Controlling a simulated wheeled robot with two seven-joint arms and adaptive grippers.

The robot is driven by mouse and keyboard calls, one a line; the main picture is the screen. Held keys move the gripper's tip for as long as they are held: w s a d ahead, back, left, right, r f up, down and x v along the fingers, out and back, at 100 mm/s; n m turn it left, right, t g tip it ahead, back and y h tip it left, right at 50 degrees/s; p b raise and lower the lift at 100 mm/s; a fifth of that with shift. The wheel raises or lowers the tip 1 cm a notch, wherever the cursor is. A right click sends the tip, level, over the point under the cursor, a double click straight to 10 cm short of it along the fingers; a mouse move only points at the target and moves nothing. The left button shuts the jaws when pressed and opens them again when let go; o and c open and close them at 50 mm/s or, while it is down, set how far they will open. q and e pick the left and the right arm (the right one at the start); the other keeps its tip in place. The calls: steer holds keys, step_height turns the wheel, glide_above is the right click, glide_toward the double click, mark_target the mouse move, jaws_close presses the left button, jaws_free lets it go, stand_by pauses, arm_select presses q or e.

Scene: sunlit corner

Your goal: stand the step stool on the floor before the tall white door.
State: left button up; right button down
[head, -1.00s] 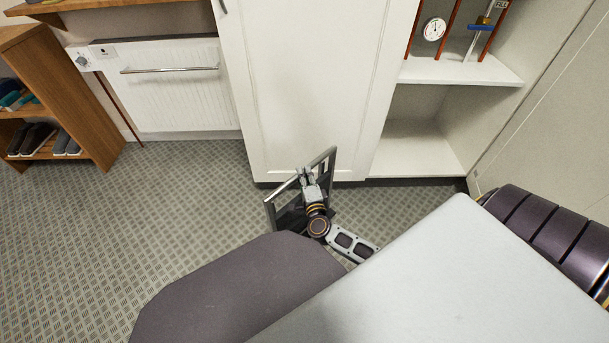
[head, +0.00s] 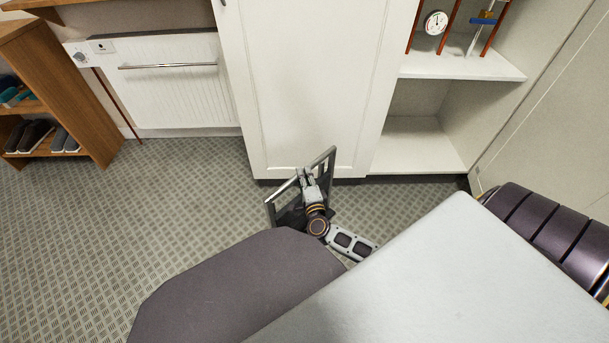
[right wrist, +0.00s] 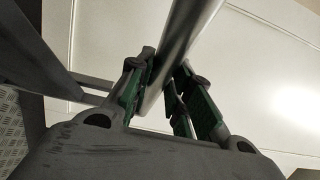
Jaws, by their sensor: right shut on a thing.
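The step stool (head: 328,168) is a dark frame with a pale metal bar, in front of the tall white door (head: 305,80) in the head view. My right gripper (head: 305,174) is at the stool's top. In the right wrist view, the gripper (right wrist: 162,95) is shut on a round metal bar of the step stool (right wrist: 182,45), with green pads on both sides of it. The stool's lower part is hidden behind my arm, so I cannot tell whether its feet touch the floor. My left gripper is not in view.
Left of the door are a white radiator (head: 175,95) with a rail and a wooden shoe shelf (head: 85,105). Open white shelves (head: 455,70) with a gauge stand at the right. The patterned floor (head: 150,200) is clear at the left.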

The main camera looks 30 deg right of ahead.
steer(key=shift+w+d+f+b, duration=0.1)
steer(key=shift+w+f+b, duration=0.1)
steer(key=shift+b, duration=0.1)
stand_by(0.4)
steer(key=c, duration=1.7)
jaws_free()
steer(key=shift+s+f, duration=0.15)
steer(key=shift+f, duration=0.25)
steer(key=o, duration=0.4)
steer(key=shift+r, duration=0.1)
steer(key=p+v, duration=0.3)
steer(key=v, duration=0.9)
